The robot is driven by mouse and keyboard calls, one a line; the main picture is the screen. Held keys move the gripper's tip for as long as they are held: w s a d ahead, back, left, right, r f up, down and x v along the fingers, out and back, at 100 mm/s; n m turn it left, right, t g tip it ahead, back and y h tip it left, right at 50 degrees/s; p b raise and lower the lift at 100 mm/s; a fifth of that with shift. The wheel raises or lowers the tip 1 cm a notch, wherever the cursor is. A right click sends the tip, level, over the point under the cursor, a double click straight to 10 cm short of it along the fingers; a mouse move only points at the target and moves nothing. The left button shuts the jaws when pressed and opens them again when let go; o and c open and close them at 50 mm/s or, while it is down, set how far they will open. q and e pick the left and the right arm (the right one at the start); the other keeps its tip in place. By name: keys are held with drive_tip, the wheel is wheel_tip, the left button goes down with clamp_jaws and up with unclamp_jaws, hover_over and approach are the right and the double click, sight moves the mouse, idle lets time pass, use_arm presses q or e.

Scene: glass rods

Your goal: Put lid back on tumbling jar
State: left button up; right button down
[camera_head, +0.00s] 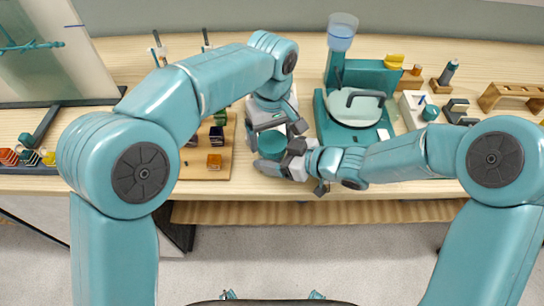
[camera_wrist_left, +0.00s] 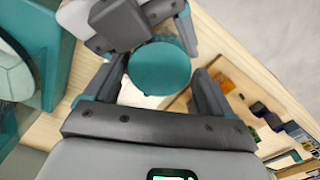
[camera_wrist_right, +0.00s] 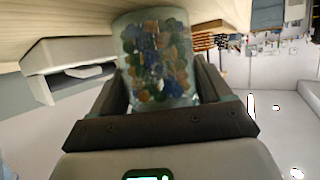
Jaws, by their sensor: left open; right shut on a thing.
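The teal round lid (camera_wrist_left: 158,68) lies between the spread fingers of my left gripper (camera_head: 280,130) in the left wrist view. In the head view the lid (camera_head: 276,143) shows just below that gripper, near the table's front edge. My left gripper is open, with a gap beside the lid. My right gripper (camera_head: 296,160) is shut on the clear jar (camera_wrist_right: 157,55), which is full of blue, green and orange-brown glass pieces. The jar's rim is hidden, so I cannot tell whether the lid is seated on it.
A teal machine with a round pale plate (camera_head: 355,106) stands right of the jar. A wooden board (camera_head: 214,170) with small coloured cubes lies to the left. Wooden racks (camera_head: 515,97) and small tools stand at the right. The table's front edge is close to both grippers.

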use_arm(q)
drive_tip(key=shift+f, duration=0.15)
drive_tip(key=c, duration=0.9)
drive_tip(key=o, duration=1.2)
drive_tip(key=shift+c, duration=0.2)
drive_tip(key=shift+r, duration=2.3)
